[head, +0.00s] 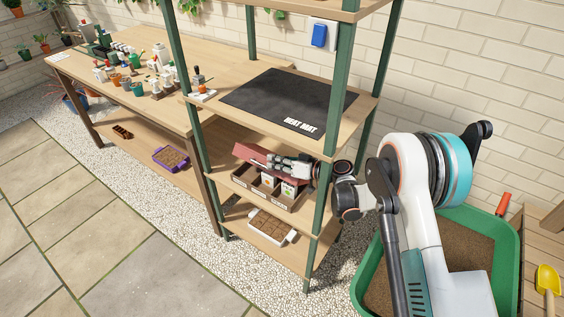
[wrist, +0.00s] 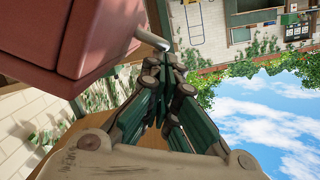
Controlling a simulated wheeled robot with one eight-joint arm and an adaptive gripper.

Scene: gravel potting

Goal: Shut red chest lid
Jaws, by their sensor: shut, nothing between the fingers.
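The red chest lid (head: 246,153) is raised and tilted above the open chest (head: 245,183) on the shelf unit's middle shelf. Seed packets stand in the chest's compartments. In the wrist view the red lid (wrist: 95,35) fills the upper left, with a pale grey rod (wrist: 142,43), perhaps its handle, sticking out towards the fingers. My gripper (head: 271,161) reaches in from the right, in front of the lid and over the chest. In the wrist view my gripper (wrist: 168,68) is shut and empty, its tips close to the rod. I cannot tell whether they touch.
The shelf above carries a black heat mat (head: 290,98), close over the lid. A white tray of soil (head: 272,229) stands on the shelf below. Green posts (head: 322,225) frame the shelves. A green tub of soil (head: 508,250) is at right. The paving at left is clear.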

